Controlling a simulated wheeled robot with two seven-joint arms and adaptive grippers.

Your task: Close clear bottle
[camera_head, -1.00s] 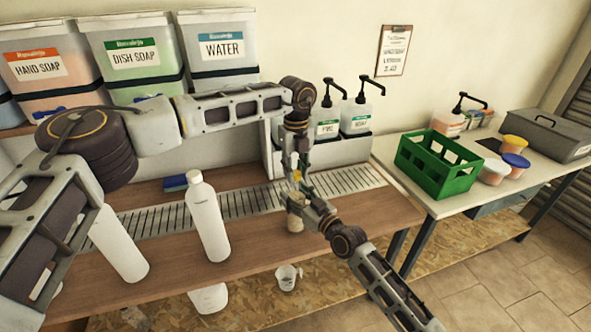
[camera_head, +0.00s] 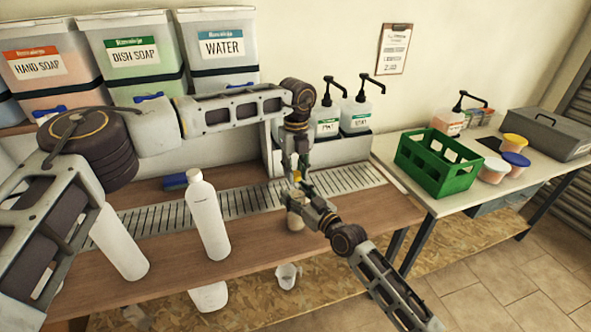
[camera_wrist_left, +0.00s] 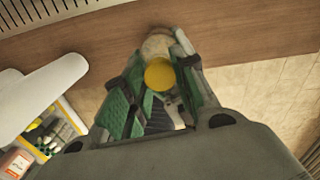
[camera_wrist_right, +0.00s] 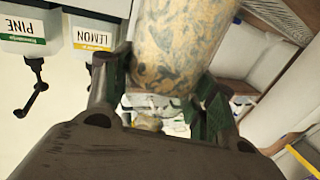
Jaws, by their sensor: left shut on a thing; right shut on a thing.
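The bottle (camera_head: 295,221) stands upright over the wooden counter, in front of the drain grate. Its lower part shows beige with grey marbling in the right wrist view (camera_wrist_right: 180,45). My right gripper (camera_head: 300,203) reaches in from the lower right and is shut on the bottle's body. My left gripper (camera_head: 295,172) comes down from above and is shut on a small yellow cap (camera_wrist_left: 159,74), which also shows in the head view (camera_head: 296,176). The cap is in line with the bottle's top. The fingers hide the neck, so I cannot tell how far it is seated.
White bottles (camera_head: 208,215) (camera_head: 120,243) stand on the counter to the left, near my left arm. A blue sponge (camera_head: 175,181) lies behind them. Pump bottles (camera_head: 357,115) stand behind the grippers. A green crate (camera_head: 438,162) is on the right table.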

